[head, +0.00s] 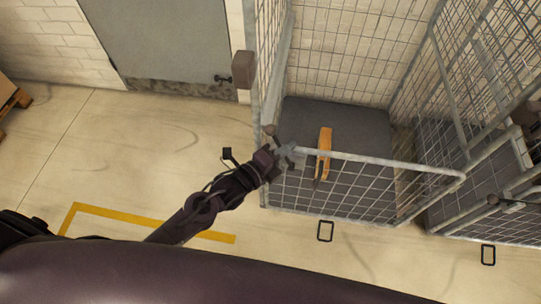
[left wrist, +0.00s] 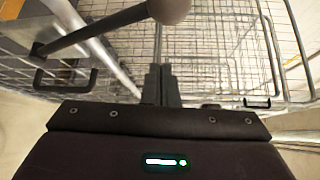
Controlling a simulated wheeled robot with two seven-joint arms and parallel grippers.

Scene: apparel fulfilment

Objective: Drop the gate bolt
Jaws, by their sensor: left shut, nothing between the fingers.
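The roll cage's front gate (head: 345,190) is a wire mesh panel with a grey top rail, standing across the cage front. The gate bolt (left wrist: 100,27) shows in the left wrist view as a dark rod ending in a round knob, just beyond my fingers. In the head view a small dark knob (head: 268,130) at the gate's left post appears to be part of it. My left gripper (head: 291,156) is at the left end of the top rail, close to that knob. Its fingers (left wrist: 161,84) are together and empty, apart from the bolt's knob. My right gripper is out of view.
An orange item (head: 324,142) stands or hangs just behind the top rail. A second cage (head: 470,165) is at the right. A grey door (head: 165,45) is at the back left. Open floor with a yellow line (head: 130,215) lies left of the cage.

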